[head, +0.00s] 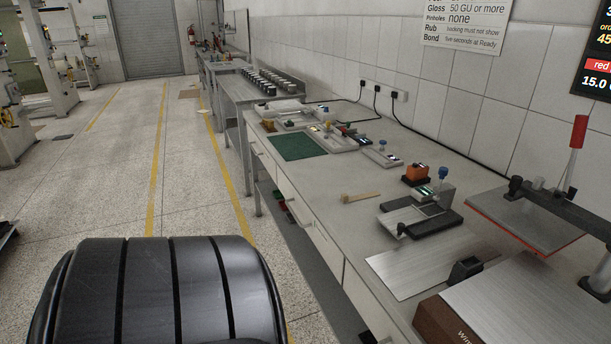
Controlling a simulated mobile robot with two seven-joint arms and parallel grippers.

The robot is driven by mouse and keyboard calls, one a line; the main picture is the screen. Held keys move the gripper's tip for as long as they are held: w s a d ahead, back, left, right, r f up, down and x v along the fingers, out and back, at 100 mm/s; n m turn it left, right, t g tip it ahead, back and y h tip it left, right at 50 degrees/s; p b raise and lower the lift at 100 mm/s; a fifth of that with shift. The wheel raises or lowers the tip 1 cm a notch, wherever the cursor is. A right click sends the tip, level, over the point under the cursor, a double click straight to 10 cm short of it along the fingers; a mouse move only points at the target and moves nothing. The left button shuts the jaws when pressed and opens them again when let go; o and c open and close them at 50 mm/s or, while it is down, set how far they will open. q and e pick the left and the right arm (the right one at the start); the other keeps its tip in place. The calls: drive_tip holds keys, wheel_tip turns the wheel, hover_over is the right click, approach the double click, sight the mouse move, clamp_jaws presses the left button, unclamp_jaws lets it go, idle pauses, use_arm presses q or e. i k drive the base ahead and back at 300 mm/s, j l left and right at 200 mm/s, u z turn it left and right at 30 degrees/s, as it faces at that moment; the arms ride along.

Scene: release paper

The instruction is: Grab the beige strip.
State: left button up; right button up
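A small beige strip (362,196) lies on the pale workbench (330,182), near its front edge and left of a black-based device with a blue knob. It looks long and thin, with a slightly thicker left end. Nothing covers it. Neither my left nor my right gripper is in view, so their distance from the strip cannot be seen.
A press with a red handle (578,132) is at right. A green mat (299,146) lies farther back. The floor left of the bench is open.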

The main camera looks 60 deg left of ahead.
sight(345, 199)
drive_tip(key=u, duration=1.65)
drive_tip(key=i+j+z, duration=0.2)
drive_tip(key=z, duration=0.25)
drive_tip(key=i+j+z, duration=0.1)
drive_tip(key=j+z, duration=0.4)
drive_tip(key=i+j+z, duration=0.1)
drive_tip(key=j+z, duration=0.15)
drive_tip(key=z, duration=0.2)
